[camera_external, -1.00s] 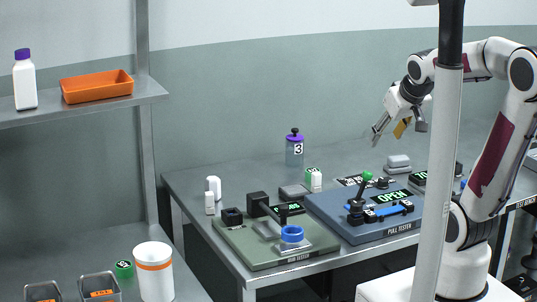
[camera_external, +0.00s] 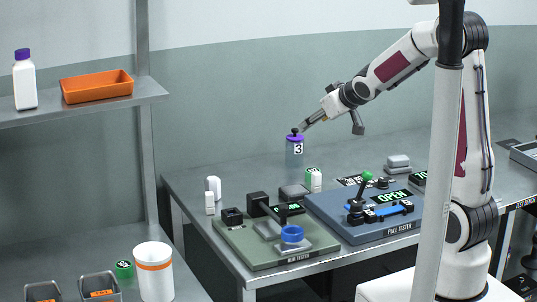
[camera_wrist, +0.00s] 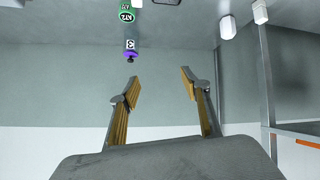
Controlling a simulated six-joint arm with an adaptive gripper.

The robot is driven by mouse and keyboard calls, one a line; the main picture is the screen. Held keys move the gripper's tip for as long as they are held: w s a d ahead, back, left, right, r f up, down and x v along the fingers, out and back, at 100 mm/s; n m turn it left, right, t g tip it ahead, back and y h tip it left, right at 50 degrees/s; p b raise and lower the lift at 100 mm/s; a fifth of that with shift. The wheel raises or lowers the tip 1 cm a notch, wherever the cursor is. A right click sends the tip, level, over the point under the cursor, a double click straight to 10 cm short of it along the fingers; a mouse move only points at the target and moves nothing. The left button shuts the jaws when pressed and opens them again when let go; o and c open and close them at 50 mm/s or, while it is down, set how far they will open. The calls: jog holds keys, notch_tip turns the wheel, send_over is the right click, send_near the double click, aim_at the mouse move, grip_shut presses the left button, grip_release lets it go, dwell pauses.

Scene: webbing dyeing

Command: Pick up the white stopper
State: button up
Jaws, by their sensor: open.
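Two small white pieces stand at the table's left back corner: a rounded white piece (camera_external: 214,186), which looks like the white stopper, and a smaller white block (camera_external: 210,203) in front of it. Two white pieces also show at the upper right of the wrist view, one at the top edge (camera_wrist: 260,12) and one lower (camera_wrist: 228,28); I cannot tell which is the stopper. My gripper (camera_external: 303,128) is in the air near the top of the purple-lidded jar, right of the white pieces. In the wrist view, its fingers (camera_wrist: 159,76) are apart with nothing between them.
The jar marked 3 (camera_external: 295,150) stands at the back of the table; in the wrist view it (camera_wrist: 131,44) lies beyond the left finger. A green tester (camera_external: 255,245) and blue pull tester (camera_external: 345,225) fill the front. A metal post (camera_external: 437,180) stands before the arm.

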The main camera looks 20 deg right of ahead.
jog(key=w+a+f+n+y, duration=0.35)
jog(key=w+a+f, duration=0.4)
jog(key=a, duration=0.25)
jog(key=n+y, duration=0.2)
jog(key=y, duration=0.3)
send_near(218, 179)
jog(key=shift+m+g, duration=0.25)
jog(key=shift+g, duration=0.15)
jog(key=x, duration=0.4)
jog(key=shift+w+a+r, duration=0.1)
jog(key=shift+a+r, duration=0.2)
jog(key=shift+a, duration=0.15)
jog(key=shift+h, duration=0.25)
jog(key=shift+x, duration=1.3)
jog(key=shift+d, duration=0.1)
jog(key=shift+w+f, duration=0.1)
jog(key=shift+w, duration=0.05)
jog(key=shift+x, duration=2.55)
